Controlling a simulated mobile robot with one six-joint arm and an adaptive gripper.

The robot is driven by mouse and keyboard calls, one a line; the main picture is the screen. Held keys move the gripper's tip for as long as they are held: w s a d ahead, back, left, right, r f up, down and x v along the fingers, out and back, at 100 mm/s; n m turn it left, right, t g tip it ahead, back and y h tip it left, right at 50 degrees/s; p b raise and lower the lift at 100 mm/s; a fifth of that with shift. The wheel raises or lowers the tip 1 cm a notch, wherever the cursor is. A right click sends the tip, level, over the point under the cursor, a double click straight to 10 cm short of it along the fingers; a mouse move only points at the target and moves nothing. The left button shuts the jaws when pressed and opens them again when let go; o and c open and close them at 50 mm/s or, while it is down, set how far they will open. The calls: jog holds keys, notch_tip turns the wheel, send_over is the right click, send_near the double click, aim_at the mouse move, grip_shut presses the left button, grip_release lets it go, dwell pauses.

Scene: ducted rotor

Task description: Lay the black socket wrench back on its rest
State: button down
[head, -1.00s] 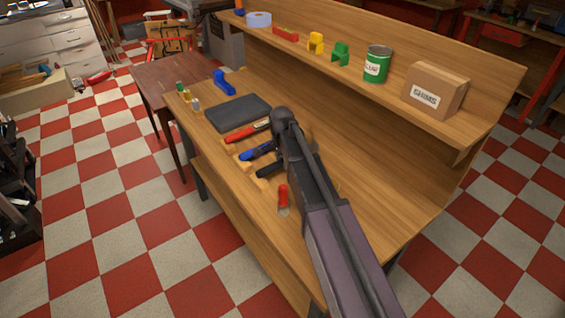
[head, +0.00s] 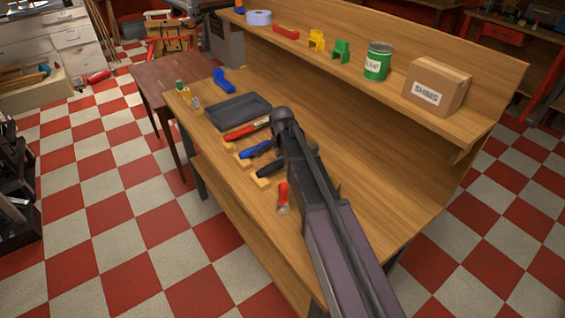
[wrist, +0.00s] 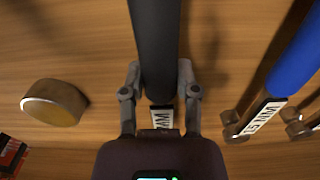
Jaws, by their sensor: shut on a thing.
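The black socket wrench (wrist: 155,45) shows its thick black handle between the two fingers of my gripper (wrist: 160,85) in the wrist view. The fingers are shut on it. In the head view the black handle (head: 269,168) sticks out to the left of my arm, close to a row of light wooden rests (head: 261,182). A white label (wrist: 162,119) shows just below the handle's end in the wrist view. My gripper's fingers are hidden behind my arm in the head view. I cannot tell whether the wrench touches its rest.
A round brass-coloured object (wrist: 53,102) stands on the left. Red-handled tools (head: 283,194) and a dark tray (head: 238,111) are also on the bench.

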jog(key=shift+c, duration=1.3)
grip_release()
jog(key=shift+r, duration=0.15)
